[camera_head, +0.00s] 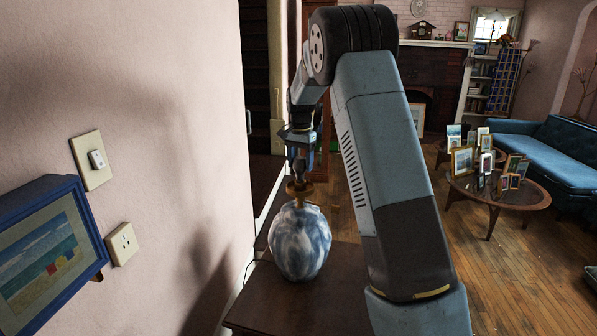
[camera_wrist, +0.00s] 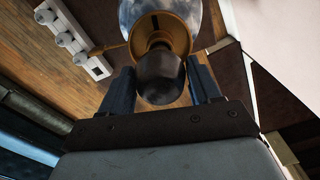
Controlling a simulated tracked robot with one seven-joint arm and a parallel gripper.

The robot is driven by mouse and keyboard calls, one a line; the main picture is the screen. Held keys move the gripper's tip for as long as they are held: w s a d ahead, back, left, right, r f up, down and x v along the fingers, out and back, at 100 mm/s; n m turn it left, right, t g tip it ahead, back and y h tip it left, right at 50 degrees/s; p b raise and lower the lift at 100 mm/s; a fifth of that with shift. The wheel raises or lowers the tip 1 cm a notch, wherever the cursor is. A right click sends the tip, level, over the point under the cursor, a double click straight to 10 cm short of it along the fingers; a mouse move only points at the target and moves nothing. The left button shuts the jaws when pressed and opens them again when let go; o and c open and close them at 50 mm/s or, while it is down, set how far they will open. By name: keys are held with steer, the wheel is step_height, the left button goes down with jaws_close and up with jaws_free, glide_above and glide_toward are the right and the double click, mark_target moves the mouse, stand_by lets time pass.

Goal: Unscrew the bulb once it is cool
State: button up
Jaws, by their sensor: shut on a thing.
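A lamp with a blue-and-white marbled round base (camera_head: 300,243) stands upright on a dark wooden table (camera_head: 262,300). A brass socket (camera_head: 299,188) tops it, and it also shows in the wrist view (camera_wrist: 178,30). A dark, unlit bulb (camera_wrist: 160,78) sits at the socket in the wrist view. My gripper (camera_head: 299,160) is above the lamp, pointing down, with its fingers (camera_wrist: 162,88) on either side of the bulb, shut on it. The bulb's threads are hidden. The frames do not show whether it is cool.
A white strip with several round knobs (camera_wrist: 72,43) shows in the wrist view. Open floor (camera_head: 500,275) lies right.

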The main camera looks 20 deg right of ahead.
steer(key=c, duration=0.4)
steer(key=n, duration=1.4)
steer(key=shift+r, duration=0.1)
steer(key=n, duration=0.8)
steer(key=shift+n, duration=0.3)
steer(key=n, duration=0.7)
steer(key=o, duration=1.4)
